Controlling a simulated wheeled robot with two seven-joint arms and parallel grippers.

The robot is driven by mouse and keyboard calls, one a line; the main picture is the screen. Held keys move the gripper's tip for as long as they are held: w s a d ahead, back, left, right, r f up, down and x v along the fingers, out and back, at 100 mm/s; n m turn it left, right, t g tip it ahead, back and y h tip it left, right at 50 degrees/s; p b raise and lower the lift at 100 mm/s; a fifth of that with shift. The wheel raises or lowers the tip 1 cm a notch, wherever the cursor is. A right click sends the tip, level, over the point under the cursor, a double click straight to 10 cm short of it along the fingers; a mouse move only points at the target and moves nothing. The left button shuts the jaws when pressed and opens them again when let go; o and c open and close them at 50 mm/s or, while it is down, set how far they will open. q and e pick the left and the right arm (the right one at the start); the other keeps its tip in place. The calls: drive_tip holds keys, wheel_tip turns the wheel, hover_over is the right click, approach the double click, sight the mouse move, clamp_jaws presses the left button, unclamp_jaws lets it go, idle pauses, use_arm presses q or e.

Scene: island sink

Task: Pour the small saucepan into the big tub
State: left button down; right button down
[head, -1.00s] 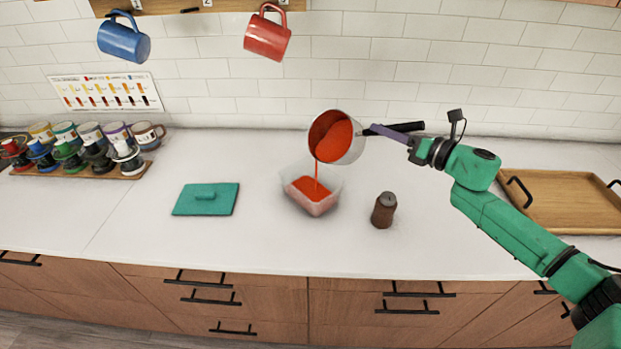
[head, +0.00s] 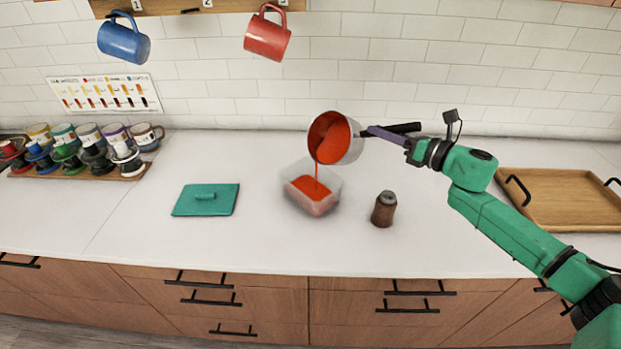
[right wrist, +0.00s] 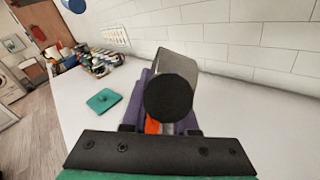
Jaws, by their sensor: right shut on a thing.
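The small saucepan (head: 351,143) is metal with a black handle and hangs tilted over the counter, its mouth facing left and down. Red liquid fills its mouth and a thin stream falls from its lip into the tub. The big tub (head: 300,204) is a translucent box on the counter with red liquid inside. My right gripper (head: 376,132) is shut on the saucepan's handle, to the right of the tub and above it. In the right wrist view the saucepan handle's dark round end (right wrist: 169,98) hides most of the pan. My left gripper is not in view.
A teal lid (head: 206,200) lies left of the tub. A brown shaker (head: 384,209) stands close to its right. A wooden tray (head: 560,197) is at the right. Several mugs and bottles stand on a board (head: 80,172) at the left. Two mugs hang above.

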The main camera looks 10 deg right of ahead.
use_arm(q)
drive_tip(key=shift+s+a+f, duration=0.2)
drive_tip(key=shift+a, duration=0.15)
use_arm(e)
drive_tip(key=shift+s+a+n, duration=0.3)
drive_tip(key=shift+a+n, duration=0.2)
